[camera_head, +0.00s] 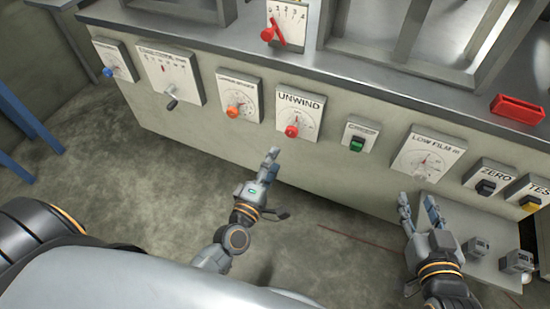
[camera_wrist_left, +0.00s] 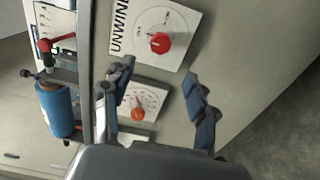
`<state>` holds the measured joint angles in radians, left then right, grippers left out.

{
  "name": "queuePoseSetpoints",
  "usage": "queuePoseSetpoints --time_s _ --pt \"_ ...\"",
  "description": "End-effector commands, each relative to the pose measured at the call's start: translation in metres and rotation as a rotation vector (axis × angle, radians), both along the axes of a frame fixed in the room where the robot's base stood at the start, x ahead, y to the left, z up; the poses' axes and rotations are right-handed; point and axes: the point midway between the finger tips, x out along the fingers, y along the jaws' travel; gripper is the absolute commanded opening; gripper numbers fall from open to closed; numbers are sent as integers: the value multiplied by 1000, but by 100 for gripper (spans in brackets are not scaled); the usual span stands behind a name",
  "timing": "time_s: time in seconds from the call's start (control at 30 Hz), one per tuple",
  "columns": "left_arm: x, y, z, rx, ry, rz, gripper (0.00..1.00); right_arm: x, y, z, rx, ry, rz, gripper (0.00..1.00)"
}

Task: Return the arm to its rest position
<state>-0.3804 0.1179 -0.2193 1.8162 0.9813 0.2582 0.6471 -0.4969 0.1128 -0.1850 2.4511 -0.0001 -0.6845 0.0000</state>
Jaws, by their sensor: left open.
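My left gripper (camera_head: 269,160) is in front of the machine's panel, a little below and left of the UNWIND dial (camera_head: 303,112) with its red knob. In the left wrist view, the fingers of this gripper (camera_wrist_left: 158,76) are spread with nothing between them. The UNWIND dial (camera_wrist_left: 176,25) lies beyond the fingertips there, and the gripper looks apart from its knob. My right gripper (camera_head: 418,203) is at the lower right, below the LOW FILM dial (camera_head: 430,155). Its fingers are apart and I see nothing between them.
The panel carries a dial with an orange knob (camera_head: 240,96), a green switch (camera_head: 359,137), a ZERO switch (camera_head: 488,180) and a yellow TEST switch (camera_head: 530,202). A red tray (camera_head: 517,108) sits on the counter. A small shelf (camera_head: 470,226) is near my right gripper.

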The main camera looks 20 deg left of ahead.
Motion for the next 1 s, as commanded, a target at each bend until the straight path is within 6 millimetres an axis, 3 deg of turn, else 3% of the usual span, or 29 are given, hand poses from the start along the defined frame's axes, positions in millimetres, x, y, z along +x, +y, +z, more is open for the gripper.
queuePoseSetpoints --time_s 0.47,0.57,0.73,1.0 --pt "0 -6 7 42 -7 -27 58 0 0 0 0 0 0 40" --pt "-3 -26 29 209 -33 -116 58 0 0 0 0 0 0 40" --pt "-19 -59 67 675 -72 -283 58 0 0 0 0 0 0 40" --pt "-39 -58 91 1206 -49 -373 58 0 0 0 0 0 0 40"
